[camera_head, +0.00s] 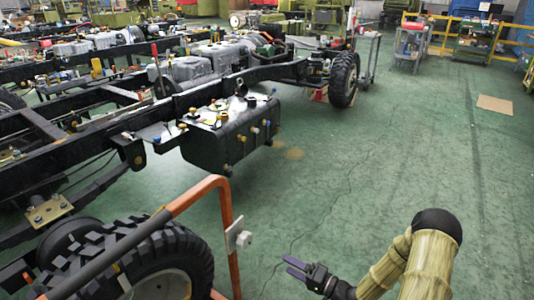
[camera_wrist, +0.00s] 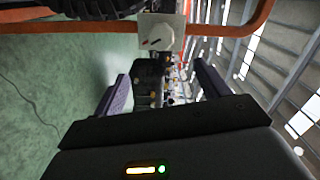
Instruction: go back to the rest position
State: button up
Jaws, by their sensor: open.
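My gripper (camera_head: 297,268) is low in the camera_head view, at the end of my tan arm, over the green floor. Its dark fingers point left toward an orange tubular rail with a small white box (camera_head: 238,237) on its post. A gap shows between the gripper and the box. In the camera_wrist view my gripper (camera_wrist: 163,85) has its two purplish fingers wide apart with nothing held between them. The white box (camera_wrist: 162,32) shows beyond the fingertips, at the top centre. No marker of a rest position shows.
The orange rail (camera_head: 225,200) stands beside a large black tyre (camera_head: 150,262) at the lower left. A truck chassis with a black tank (camera_head: 232,132) fills the left and middle. Carts (camera_head: 410,45) stand at the back right. The green floor at right is mostly clear, with a cardboard sheet (camera_head: 495,104).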

jog(key=s+d+r+n+g+h, duration=0.3)
jog(key=d+r+n+g+h, duration=0.25)
jog(key=r+h, duration=0.6)
jog(key=s+a+r+g+h+p, duration=0.1)
jog(key=s+r, duration=0.2)
jog(key=s, duration=0.4)
jog(key=s+a+r+g+h, duration=0.2)
jog(key=s+r, duration=0.2)
jog(key=s, duration=0.2)
jog(key=w+p+v, duration=0.3)
jog(key=p+v, duration=1.1)
jog(key=p, duration=0.1)
jog(key=w+r+p+v, duration=0.1)
jog(key=w+p+v, duration=0.2)
jog(key=p+v, duration=1.2)
jog(key=shift+d+r+m, duration=0.2)
jog(key=shift+d+m, duration=0.25)
jog(key=shift+d, duration=0.3)
jog(key=shift+w, duration=0.15)
jog(key=shift+c, duration=0.4)
